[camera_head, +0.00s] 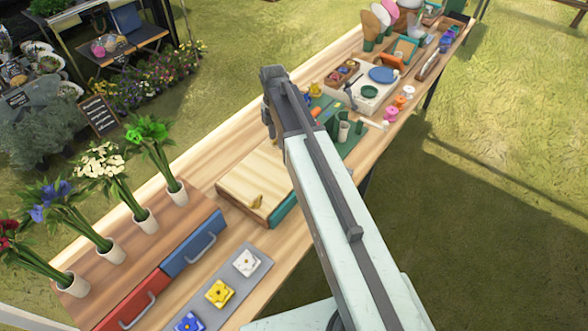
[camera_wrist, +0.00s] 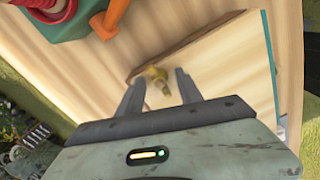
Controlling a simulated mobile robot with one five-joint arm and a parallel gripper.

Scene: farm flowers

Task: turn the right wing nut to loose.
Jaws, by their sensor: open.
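A pale wooden press board (camera_head: 245,178) with a teal edge lies on the long table. A small brass wing nut (camera_head: 257,202) stands on its near part in the head view. My arm covers the board's right side there, so another nut could be hidden. In the wrist view, a blurred brass wing nut (camera_wrist: 155,76) sits near one edge of the board (camera_wrist: 232,60). My gripper (camera_wrist: 159,78) is open, with one finger on each side of that nut in the picture. Contact and height cannot be told. I cannot tell whether both views show the same nut.
A green mat with tools (camera_head: 352,138) lies beyond the board. An orange handle (camera_wrist: 112,18) and a red object (camera_wrist: 40,8) are close by at upper left in the wrist view. Flower vases (camera_head: 145,220), drawers (camera_head: 192,245) and a grey tray (camera_head: 238,285) are on the near side.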

